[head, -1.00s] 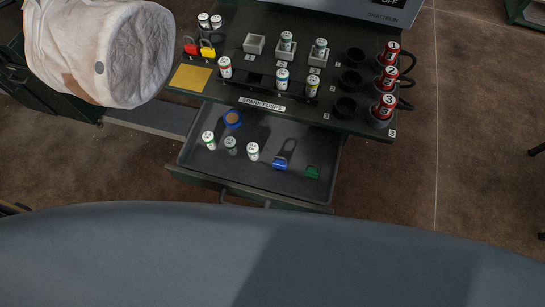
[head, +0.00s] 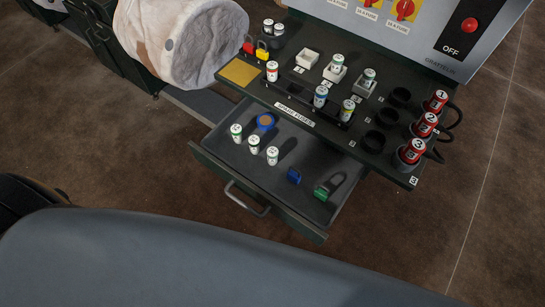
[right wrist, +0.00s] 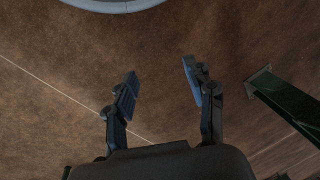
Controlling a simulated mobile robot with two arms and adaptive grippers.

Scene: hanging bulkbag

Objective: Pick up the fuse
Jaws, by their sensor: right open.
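Several white cylindrical fuses stand in the open drawer, among them a left one (head: 236,132), a middle one (head: 254,144) and a right one (head: 272,156). More fuses stand on the dark panel above: one by the yellow plate (head: 272,71), a blue-banded one (head: 320,96) and a yellow-banded one (head: 347,110). Two others sit in grey holders (head: 337,65). Which fuse the task means, I cannot tell. My right gripper (right wrist: 158,88) is open and empty over brown floor in the right wrist view. My left gripper is in neither current view.
The drawer (head: 225,170) also holds a blue-and-orange round item (head: 266,121), a blue padlock (head: 294,176) and a green padlock (head: 321,193). Red numbered plugs (head: 427,124) stand at the panel's right. A white bag (head: 190,45) hangs at upper left. A grey box has an OFF button (head: 470,25).

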